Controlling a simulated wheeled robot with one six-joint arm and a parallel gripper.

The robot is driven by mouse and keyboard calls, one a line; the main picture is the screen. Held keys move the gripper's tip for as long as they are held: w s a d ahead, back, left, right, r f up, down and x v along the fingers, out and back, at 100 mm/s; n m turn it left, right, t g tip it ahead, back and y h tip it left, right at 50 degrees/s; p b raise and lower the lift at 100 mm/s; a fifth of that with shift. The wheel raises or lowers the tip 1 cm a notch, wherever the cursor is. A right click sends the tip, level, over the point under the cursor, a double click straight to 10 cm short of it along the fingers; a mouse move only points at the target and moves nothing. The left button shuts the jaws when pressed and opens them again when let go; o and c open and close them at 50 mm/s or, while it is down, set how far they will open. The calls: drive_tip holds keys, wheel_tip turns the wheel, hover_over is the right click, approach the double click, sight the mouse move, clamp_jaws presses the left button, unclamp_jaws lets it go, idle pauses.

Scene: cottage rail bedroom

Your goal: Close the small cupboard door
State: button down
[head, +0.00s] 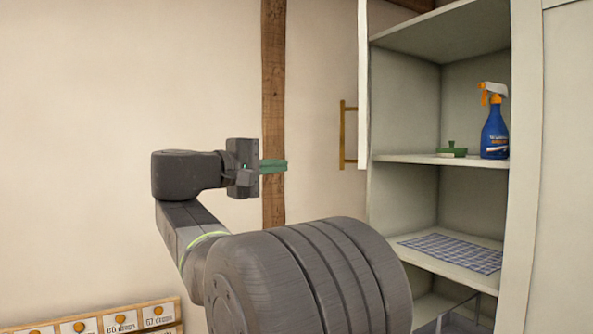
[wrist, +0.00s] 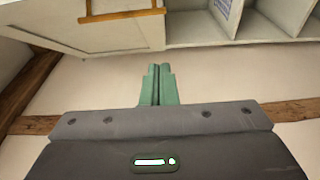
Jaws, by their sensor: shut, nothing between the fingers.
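The small cupboard door (head: 363,80) stands open and shows nearly edge-on at the left side of the cupboard (head: 526,170) in the head view. Its brass bar handle (head: 345,135) sticks out to the left, on the side facing my gripper. In the wrist view, the pale door (wrist: 85,38) and its handle (wrist: 125,15) are at the upper left. My gripper (head: 286,165) has green fingers, shut together and empty. It is left of the handle and apart from it. In the wrist view, the fingers (wrist: 158,68) point towards the door's lower edge, with a gap between.
On the cupboard shelves are a blue spray bottle (head: 494,136), a green brush-like item (head: 451,151) and a checked cloth (head: 452,252). A wooden post (head: 273,75) runs up the wall behind my gripper. A wooden drawer unit (head: 100,322) stands at the lower left.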

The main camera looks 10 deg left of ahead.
drive_tip(key=w+d+p, duration=0.3)
drive_tip(key=w+d, duration=0.4)
drive_tip(key=d, duration=0.3)
drive_tip(key=shift+d, duration=0.25)
drive_tip(key=s+d+b, duration=0.2)
drive_tip(key=d+b, duration=0.2)
drive_tip(key=d, duration=1.6)
drive_tip(key=w+d+p, duration=0.2)
drive_tip(key=w+d, duration=0.1)
drive_tip(key=d, duration=0.7)
drive_tip(key=w+d+p, duration=0.2)
drive_tip(key=w+d, duration=0.2)
drive_tip(key=d, duration=0.6)
drive_tip(key=shift+d, duration=0.25)
